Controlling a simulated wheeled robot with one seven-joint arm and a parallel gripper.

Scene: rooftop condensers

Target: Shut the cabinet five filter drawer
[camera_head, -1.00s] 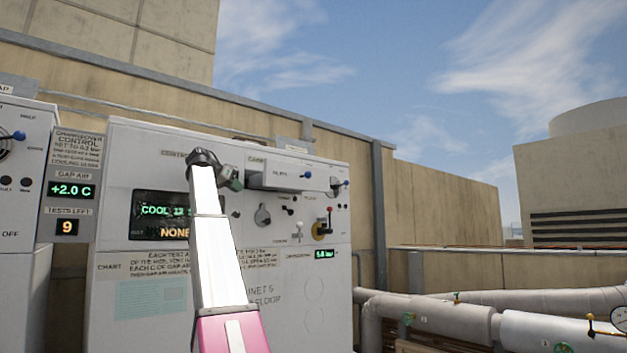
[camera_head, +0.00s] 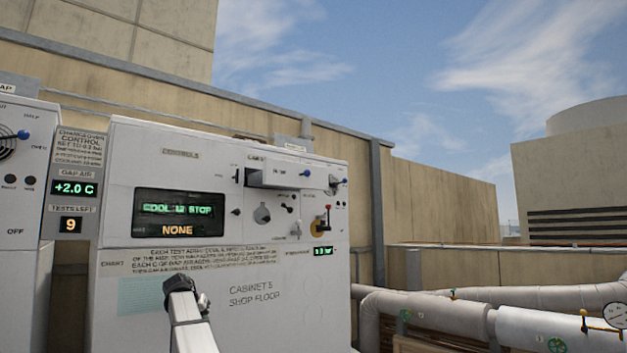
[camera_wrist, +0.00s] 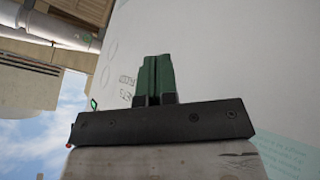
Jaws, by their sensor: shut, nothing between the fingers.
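The cabinet five front (camera_head: 265,272), with "CABINET 5 SHOP FLOOR" on it, stands ahead of me. A white box-shaped drawer (camera_head: 283,175) juts out from its upper right part and looks open. Its label is too blurred to read surely. My gripper (camera_wrist: 154,60) has dark green fingers pressed together with nothing between them. In the head view it is low before the cabinet's lower panel, below and left of the drawer. The wrist view shows the fingers toward the white panel and its lettering; the drawer is not seen there. Contact with the panel cannot be told.
Pipes (camera_head: 460,317) run along the right. Open air lies before the cabinet's upper right.

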